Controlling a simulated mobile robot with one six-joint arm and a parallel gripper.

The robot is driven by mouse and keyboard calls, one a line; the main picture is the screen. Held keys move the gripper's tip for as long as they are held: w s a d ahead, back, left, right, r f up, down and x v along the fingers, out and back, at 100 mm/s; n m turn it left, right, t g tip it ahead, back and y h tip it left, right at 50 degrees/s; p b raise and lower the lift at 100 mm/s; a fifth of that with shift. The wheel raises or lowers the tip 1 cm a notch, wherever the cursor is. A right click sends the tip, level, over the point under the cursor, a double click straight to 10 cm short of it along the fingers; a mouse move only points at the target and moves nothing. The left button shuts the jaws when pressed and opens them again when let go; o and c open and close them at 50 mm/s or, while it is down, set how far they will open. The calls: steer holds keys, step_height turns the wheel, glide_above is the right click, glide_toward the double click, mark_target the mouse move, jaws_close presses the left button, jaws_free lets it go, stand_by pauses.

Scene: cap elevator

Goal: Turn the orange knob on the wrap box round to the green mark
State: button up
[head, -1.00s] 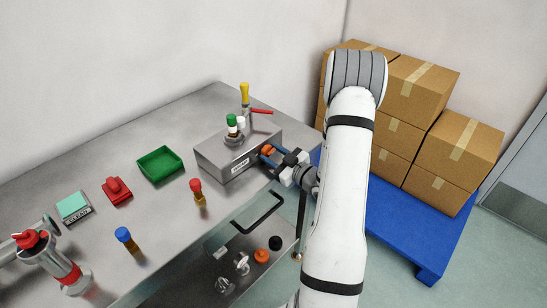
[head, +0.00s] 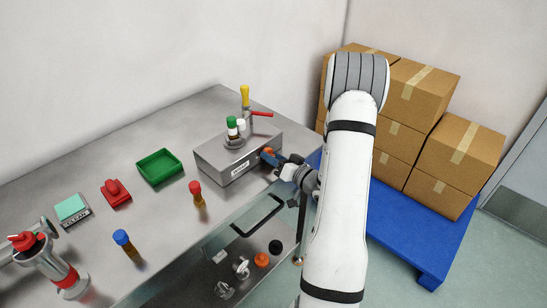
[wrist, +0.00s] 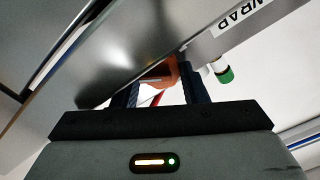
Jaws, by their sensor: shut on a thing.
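The wrap box (head: 215,155) is a grey metal box on the bench, with a white label on its front; the wrist view shows part of the word WRAP on the label (wrist: 246,17). The orange knob (head: 269,150) is at the right end of the box front. My gripper (head: 270,155) is shut on the knob from the front. In the wrist view the knob (wrist: 164,72) sits between my two dark fingers, partly covered by them. The green mark cannot be made out in either view.
Red-capped (head: 196,190) and blue-capped (head: 123,241) vials stand on the bench. A lower shelf (head: 250,245) holds loose parts.

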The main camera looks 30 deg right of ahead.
steer(key=shift+a+m, duration=0.15)
steer(key=shift+m, duration=0.25)
steer(key=o, duration=0.6)
steer(key=shift+o, duration=0.2)
steer(key=shift+s, duration=0.1)
steer(key=b+v, duration=0.1)
steer(key=v, duration=0.6)
steer(key=shift+s, duration=0.3)
steer(key=shift+o, duration=0.4)
